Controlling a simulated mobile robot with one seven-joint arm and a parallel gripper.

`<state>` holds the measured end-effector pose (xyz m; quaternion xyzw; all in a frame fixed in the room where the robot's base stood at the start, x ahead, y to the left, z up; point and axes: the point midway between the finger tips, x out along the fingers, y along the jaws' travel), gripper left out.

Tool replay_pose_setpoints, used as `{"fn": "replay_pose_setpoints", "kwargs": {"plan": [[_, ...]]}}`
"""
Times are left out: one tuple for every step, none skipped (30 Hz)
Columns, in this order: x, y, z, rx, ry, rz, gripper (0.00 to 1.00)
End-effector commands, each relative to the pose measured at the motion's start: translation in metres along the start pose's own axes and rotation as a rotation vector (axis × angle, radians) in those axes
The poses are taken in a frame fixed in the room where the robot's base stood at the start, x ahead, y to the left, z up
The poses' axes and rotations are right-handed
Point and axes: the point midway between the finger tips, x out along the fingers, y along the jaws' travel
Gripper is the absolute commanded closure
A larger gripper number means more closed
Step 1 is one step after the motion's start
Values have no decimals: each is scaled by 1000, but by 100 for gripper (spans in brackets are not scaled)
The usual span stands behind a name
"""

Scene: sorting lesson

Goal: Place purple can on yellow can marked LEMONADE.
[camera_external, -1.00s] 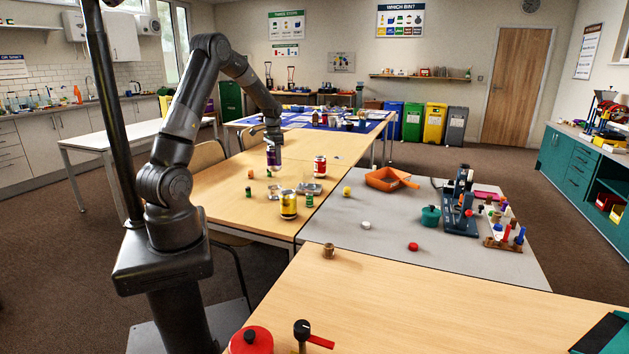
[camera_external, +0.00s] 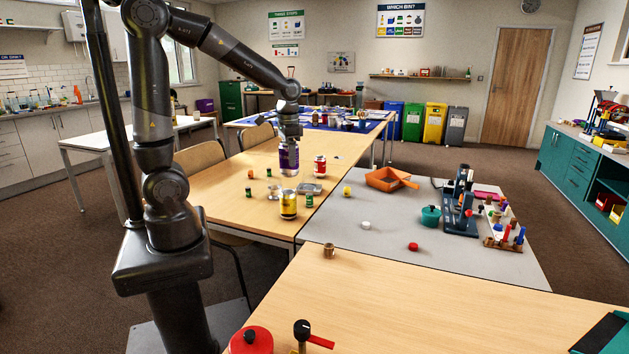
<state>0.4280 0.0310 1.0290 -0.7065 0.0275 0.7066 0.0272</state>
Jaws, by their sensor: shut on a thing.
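The purple can (camera_external: 288,163) is upright in my gripper (camera_external: 290,148), whose jaws are shut on its upper part. It hangs above the wooden table, higher in the picture than the yellow can and apart from it. The yellow can (camera_external: 288,205) stands upright on the wooden table near its front right corner. Its label is too small to read.
A red can (camera_external: 320,166) stands right of the purple can. A grey tray (camera_external: 311,189), small green items (camera_external: 309,201) and a small metal cup (camera_external: 273,192) lie near the yellow can.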

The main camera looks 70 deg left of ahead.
Motion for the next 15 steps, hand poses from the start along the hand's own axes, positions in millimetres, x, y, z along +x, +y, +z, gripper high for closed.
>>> {"fn": "replay_pose_setpoints", "kwargs": {"plan": [[3,-4,0,-2,-2,0,63],[6,-7,0,-3,-3,0,63],[10,-14,-1,-4,-3,0,63],[13,-21,-2,-5,-3,0,63],[18,-28,-3,-6,-4,1,63],[23,-37,-5,-6,-4,1,63],[28,-44,-6,-6,-4,1,63],[32,-51,-7,-7,-5,1,63],[38,-60,-8,-6,-4,1,63],[42,-67,-9,-6,-5,1,63],[46,-73,-11,-5,-4,1,63],[51,-82,-12,-5,-3,1,63],[54,-87,-13,-5,-3,0,63],[57,-92,-14,-5,-3,0,63],[60,-98,-15,-3,-2,0,63]]}}
